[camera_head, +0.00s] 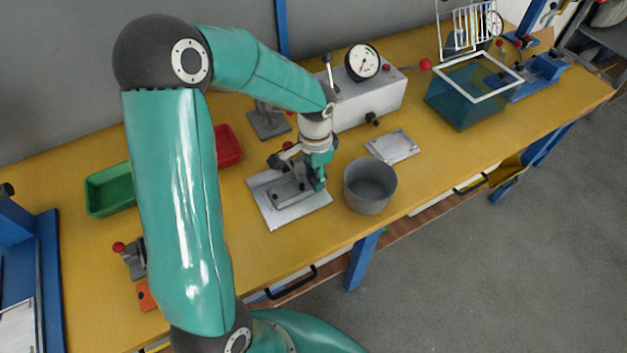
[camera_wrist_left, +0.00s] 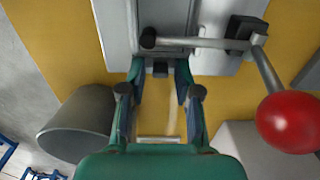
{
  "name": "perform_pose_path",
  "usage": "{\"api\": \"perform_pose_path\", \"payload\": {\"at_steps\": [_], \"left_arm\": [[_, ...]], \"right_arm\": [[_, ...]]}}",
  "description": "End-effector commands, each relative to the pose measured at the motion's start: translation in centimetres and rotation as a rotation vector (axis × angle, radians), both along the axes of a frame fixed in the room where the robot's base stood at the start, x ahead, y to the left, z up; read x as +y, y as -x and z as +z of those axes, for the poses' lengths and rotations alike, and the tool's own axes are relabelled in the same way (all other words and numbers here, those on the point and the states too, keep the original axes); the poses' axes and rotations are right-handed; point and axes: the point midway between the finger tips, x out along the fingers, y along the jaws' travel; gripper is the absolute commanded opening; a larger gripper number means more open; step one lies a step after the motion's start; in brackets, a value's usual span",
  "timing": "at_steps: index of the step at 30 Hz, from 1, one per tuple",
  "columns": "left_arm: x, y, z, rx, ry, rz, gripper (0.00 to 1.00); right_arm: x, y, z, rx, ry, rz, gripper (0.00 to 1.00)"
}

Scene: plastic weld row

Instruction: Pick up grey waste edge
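My left gripper (camera_head: 317,180) points down at the right side of a metal clamp fixture on a flat base plate (camera_head: 309,206). In the left wrist view my left gripper (camera_wrist_left: 160,72) has its two fingers spread apart at the edge of the fixture (camera_wrist_left: 116,25). A small dark block (camera_wrist_left: 160,68) shows between the fingertips; whether they touch it I cannot tell. I cannot clearly pick out the grey waste edge; the fingers and the clamp hide part of the fixture. My right gripper is not in view.
A grey bin (camera_head: 370,187) stands close right of the fixture. A red-knobbed lever (camera_wrist_left: 290,121) is near the gripper. A gauge box (camera_head: 368,100) stands behind, a pale plate (camera_head: 394,146) right. Green (camera_head: 108,190) and red (camera_head: 229,147) trays lie left.

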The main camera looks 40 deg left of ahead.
Motion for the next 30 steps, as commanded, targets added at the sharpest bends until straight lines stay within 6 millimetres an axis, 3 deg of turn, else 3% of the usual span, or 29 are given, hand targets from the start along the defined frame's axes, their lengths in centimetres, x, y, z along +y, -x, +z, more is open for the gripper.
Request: {"api": "perform_pose_path", "payload": {"at_steps": [1, 3, 4, 20, 26, 30], "left_arm": [[0.0, 0.0, -0.1, 0.001, 0.001, -0.001, 0.17], [0.0, 0.0, -0.1, 0.002, 0.0, -0.001, 0.05], [0.0, 0.0, -0.1, 0.002, 0.0, -0.001, 0.04], [0.0, 0.0, 0.6, 0.001, 0.0, 0.001, 0.04], [0.1, 0.0, 3.0, -0.002, -0.001, 0.001, 0.04], [0.1, -0.1, 6.0, -0.006, -0.001, 0.001, 0.04]], "right_arm": [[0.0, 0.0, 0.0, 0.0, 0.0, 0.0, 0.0], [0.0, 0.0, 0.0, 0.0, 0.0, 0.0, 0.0], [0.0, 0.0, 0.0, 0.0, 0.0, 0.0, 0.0], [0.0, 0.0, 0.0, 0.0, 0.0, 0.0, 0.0], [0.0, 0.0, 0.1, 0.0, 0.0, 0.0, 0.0], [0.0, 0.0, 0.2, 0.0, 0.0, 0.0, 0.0]]}}
